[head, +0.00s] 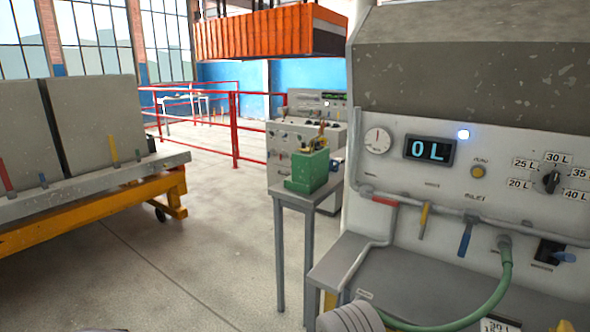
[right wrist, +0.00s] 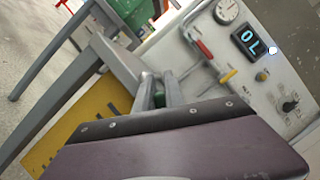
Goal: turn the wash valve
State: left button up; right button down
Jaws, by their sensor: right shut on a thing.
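The panel's pipe carries a red handle (head: 385,201), a yellow handle (head: 424,220) and a blue handle (head: 466,239). Their labels are too small to read, so I cannot tell which is the wash valve. In the right wrist view the red handle (right wrist: 205,49) and yellow handle (right wrist: 228,76) show beyond my right gripper (right wrist: 160,90). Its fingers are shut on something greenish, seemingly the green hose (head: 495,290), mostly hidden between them. The hose hangs from a pipe fitting and curves to the bottom edge of the head view. My left gripper is out of view.
The display (head: 429,150) reads 0 L. A dial knob (head: 551,181) sits right of it, with a gauge (head: 377,141) to the left. A side table (head: 308,198) bears a green box (head: 307,170). An orange slab (head: 265,32) hangs behind.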

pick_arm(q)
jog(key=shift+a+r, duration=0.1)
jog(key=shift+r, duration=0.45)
pick_arm(e)
jog(key=shift+f+n+g, duration=0.3)
jog(key=shift+f+n, duration=0.3)
jog(key=shift+n, duration=0.2)
jog(key=n+g+y+p, duration=0.1)
jog(key=n+p, duration=0.1)
jog(key=p, duration=0.1)
jog(key=shift+a+f+n, duration=0.1)
jog(key=shift+f+n, duration=0.05)
jog(key=shift+n, duration=0.15)
jog(key=c, duration=1.9)
grip_release()
jog(key=shift+f+n, duration=0.35)
jog(key=shift+n, duration=0.05)
jog(key=o, duration=0.5)
jog(key=shift+f, duration=0.1)
jog(key=shift+c, duration=0.2)
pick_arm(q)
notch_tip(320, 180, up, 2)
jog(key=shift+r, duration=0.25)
pick_arm(e)
jog(key=v, duration=0.8)
jog(key=shift+s, duration=0.45)
